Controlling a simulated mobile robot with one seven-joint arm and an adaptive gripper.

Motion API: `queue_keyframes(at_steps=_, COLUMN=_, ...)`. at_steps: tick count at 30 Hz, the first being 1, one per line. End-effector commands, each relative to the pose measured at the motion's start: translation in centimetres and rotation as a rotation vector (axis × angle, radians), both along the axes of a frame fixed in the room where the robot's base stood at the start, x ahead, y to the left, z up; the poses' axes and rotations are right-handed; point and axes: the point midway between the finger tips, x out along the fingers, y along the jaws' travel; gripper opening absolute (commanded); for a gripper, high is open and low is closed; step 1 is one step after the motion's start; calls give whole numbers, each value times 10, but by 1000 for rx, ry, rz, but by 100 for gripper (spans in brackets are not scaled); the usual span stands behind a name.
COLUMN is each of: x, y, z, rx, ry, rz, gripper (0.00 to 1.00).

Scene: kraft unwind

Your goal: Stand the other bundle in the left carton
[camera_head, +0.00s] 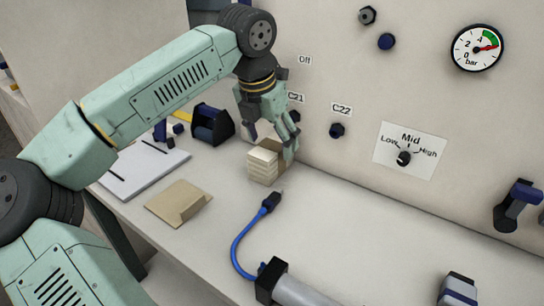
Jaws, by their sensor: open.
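My gripper (272,132) is open, pointing down close to the panel wall. Just below it on the bench is a pale, layered block (262,166), which looks like a bundle. A brown, carton-like piece (274,146) shows behind the block, partly hidden by my fingers. I cannot tell whether the block stands inside it or in front of it, or whether my fingers touch either. A flat, tan, folded piece (180,203) lies on the bench to the left. I cannot tell which of these is the left carton, and no second bundle is clearly visible.
A blue cable with a dark plug (270,202) curves along the bench to a grey cylinder (300,290). A white board (145,168) and a dark blue holder (212,124) are at the left. The panel wall carries knobs and a gauge (476,48).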

Motion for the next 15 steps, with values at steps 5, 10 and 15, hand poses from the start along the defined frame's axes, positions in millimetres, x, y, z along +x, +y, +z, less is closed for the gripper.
queue_keyframes(at_steps=5, x=0, y=0, z=-1, rx=0, ry=0, rz=0, gripper=70)
queue_keyframes(at_steps=10, x=0, y=0, z=-3, rx=0, ry=0, rz=0, gripper=70)
queue_keyframes(at_steps=15, x=0, y=0, z=-5, rx=0, ry=0, rz=0, gripper=70)
